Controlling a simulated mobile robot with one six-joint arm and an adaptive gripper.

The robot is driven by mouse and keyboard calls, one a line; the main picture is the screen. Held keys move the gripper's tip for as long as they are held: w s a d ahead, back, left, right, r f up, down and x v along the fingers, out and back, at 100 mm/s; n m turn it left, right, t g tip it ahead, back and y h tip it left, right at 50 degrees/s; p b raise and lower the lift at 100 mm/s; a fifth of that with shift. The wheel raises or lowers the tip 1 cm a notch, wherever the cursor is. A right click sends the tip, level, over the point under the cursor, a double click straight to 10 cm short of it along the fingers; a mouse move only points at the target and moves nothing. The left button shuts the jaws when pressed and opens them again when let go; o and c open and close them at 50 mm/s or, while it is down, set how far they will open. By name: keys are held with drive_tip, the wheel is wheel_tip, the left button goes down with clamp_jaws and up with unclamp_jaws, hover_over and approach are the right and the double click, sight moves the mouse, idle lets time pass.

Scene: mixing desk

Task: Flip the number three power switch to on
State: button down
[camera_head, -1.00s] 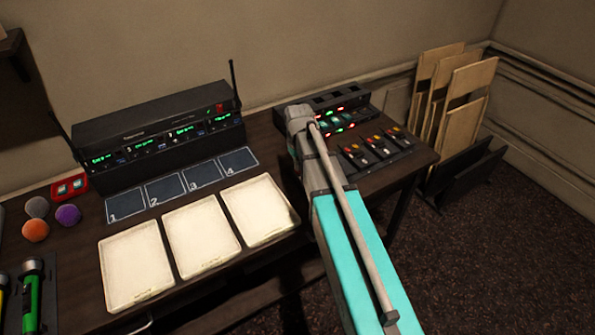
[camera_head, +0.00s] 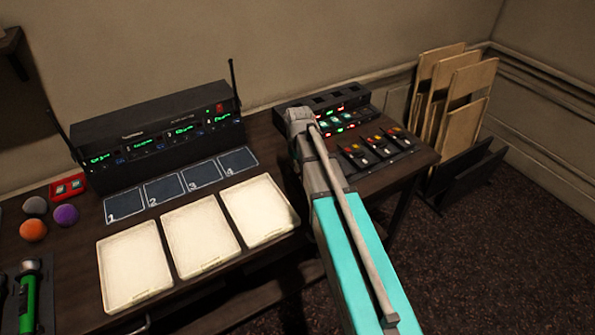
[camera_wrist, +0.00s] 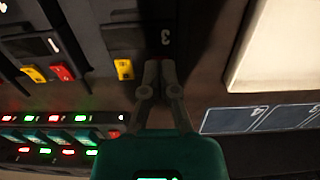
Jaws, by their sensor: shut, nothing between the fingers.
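In the wrist view, my gripper (camera_wrist: 158,68) is shut and empty, with its fingertips close together beside a dark switch block (camera_wrist: 117,42) marked with a digit that looks like a 3. I cannot tell whether the tips touch the block. A yellow button (camera_wrist: 124,69) sits on this block, just left of the fingertips. Another dark block (camera_wrist: 36,45) farther left has a yellow and a red button. In the head view, my arm covers the gripper; the switch blocks (camera_head: 376,148) show right of it. Which way the number three switch is set cannot be told.
A panel with red and green lights (camera_head: 335,119) stands behind the blocks; it also shows in the wrist view (camera_wrist: 60,134). Pale trays (camera_head: 262,209) and numbered blue squares (camera_head: 203,177) lie to the left. A black receiver unit (camera_head: 160,138) stands at the back.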

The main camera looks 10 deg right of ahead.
drive_tip(key=shift+f, duration=0.2)
drive_tip(key=shift+r, duration=0.1)
drive_tip(key=shift+r+p, duration=3.4)
drive_tip(key=shift+r, duration=0.05)
drive_tip(key=s+m, duration=0.3)
drive_tip(key=s, duration=1.3)
drive_tip(key=shift+m, duration=0.3)
drive_tip(key=shift+d, duration=0.1)
